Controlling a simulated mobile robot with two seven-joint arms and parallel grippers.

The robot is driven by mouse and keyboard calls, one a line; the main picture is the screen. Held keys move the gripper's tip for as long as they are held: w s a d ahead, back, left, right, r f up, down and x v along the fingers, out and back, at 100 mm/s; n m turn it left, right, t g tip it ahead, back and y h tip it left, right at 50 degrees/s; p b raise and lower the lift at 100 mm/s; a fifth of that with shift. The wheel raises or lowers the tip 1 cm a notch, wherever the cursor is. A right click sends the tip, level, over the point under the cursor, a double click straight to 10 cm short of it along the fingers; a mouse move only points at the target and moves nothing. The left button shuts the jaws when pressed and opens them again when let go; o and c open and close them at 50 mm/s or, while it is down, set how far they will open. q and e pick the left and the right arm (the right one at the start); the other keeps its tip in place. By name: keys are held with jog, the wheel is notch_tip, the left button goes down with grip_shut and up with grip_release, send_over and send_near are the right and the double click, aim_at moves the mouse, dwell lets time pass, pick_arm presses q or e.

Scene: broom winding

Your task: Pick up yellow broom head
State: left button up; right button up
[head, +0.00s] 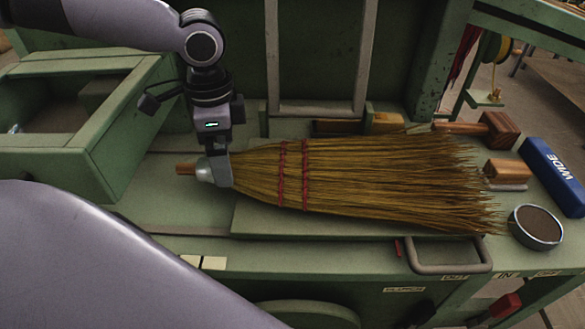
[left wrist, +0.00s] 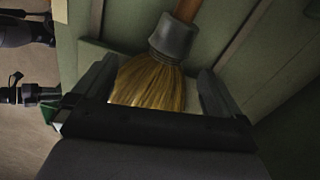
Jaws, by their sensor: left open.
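The yellow broom head (head: 385,178) lies flat on the green bench, its bristles fanning to the right, with red stitching near its left part. A grey collar (head: 204,170) and a short wooden stub (head: 186,169) are at its left end. My left gripper (head: 222,178) points down over the collar end. In the left wrist view the broom head (left wrist: 150,82) lies between the two open fingers (left wrist: 158,90), with the grey collar (left wrist: 174,38) just beyond them. My right gripper is not in view.
A wooden mallet (head: 490,128), a wooden-backed brush (head: 507,172), a blue block marked WIDE (head: 555,175) and a round tin (head: 536,227) lie to the right. An open green box (head: 75,140) stands at left. A metal handle (head: 449,268) is at the front edge.

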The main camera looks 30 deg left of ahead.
pick_arm(q)
notch_tip(320, 180, down, 4)
jog(key=shift+r, duration=0.15)
